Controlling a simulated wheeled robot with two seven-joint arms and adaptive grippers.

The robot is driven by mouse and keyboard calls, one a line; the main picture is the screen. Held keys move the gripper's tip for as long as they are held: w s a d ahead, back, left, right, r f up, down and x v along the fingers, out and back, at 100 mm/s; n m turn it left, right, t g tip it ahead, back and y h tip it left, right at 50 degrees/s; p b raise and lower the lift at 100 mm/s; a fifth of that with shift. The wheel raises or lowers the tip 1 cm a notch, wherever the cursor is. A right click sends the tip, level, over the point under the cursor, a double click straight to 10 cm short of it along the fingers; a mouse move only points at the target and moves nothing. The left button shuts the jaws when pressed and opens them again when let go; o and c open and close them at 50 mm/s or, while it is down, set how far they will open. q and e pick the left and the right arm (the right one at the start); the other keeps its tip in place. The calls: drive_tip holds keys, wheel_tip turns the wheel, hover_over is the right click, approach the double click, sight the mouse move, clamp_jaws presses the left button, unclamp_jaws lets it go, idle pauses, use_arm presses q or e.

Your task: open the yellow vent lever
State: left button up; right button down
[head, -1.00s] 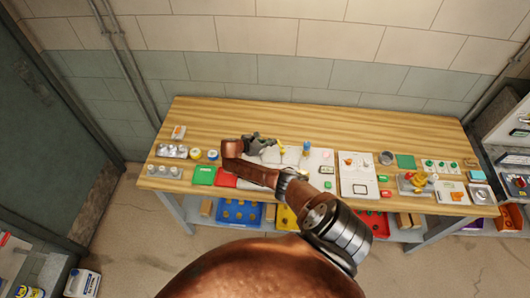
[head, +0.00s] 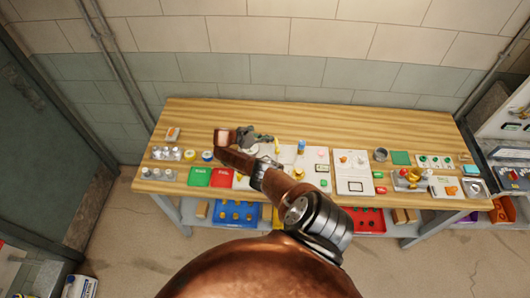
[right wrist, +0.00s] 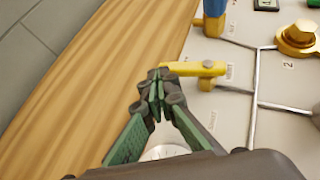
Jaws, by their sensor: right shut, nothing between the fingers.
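The yellow vent lever (right wrist: 192,69) is a flat bar on a pivot on a pale panel (right wrist: 232,105). In the right wrist view it lies crosswise, pointing left from its pivot. In the head view it is a small yellow bar (head: 277,147). My right gripper (right wrist: 157,80) is shut and empty. Its fingertips are close to the lever's free left end; I cannot tell whether they touch. It also shows in the head view (head: 266,138), just left of the lever. My left gripper is not in view.
A blue-handled part (right wrist: 214,20) stands just behind the lever, and a brass knob (right wrist: 297,40) is to the right. A round gauge-like disc (right wrist: 165,152) is partly hidden below the gripper. Bare wooden table (right wrist: 100,80) lies left of the panel.

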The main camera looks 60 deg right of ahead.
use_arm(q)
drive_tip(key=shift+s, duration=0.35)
use_arm(e)
drive_tip(key=shift+s+d, duration=0.1)
drive_tip(key=shift+d, duration=0.3)
idle(0.3)
drive_tip(key=w+a, duration=0.1)
drive_tip(key=w, duration=0.1)
drive_tip(key=w+a+b, duration=0.1)
drive_tip(key=shift+w+a, duration=0.4)
drive_tip(key=w+r, duration=0.1)
drive_tip(key=w+a+r+b, duration=0.1)
drive_tip(key=w+a, duration=0.1)
drive_tip(key=shift+w+a+r, duration=0.25)
drive_tip(key=shift+w+r, duration=0.05)
drive_tip(key=shift+r, duration=0.1)
drive_tip(key=w+a+r, duration=0.1)
drive_tip(key=w+a+b, duration=0.1)
drive_tip(key=shift+w+r, duration=0.35)
drive_tip(key=shift+r, duration=0.05)
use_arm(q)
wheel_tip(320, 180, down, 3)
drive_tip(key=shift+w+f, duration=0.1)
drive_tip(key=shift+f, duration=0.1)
use_arm(e)
drive_tip(key=shift+a+r, duration=0.1)
drive_tip(key=shift+r, duration=0.15)
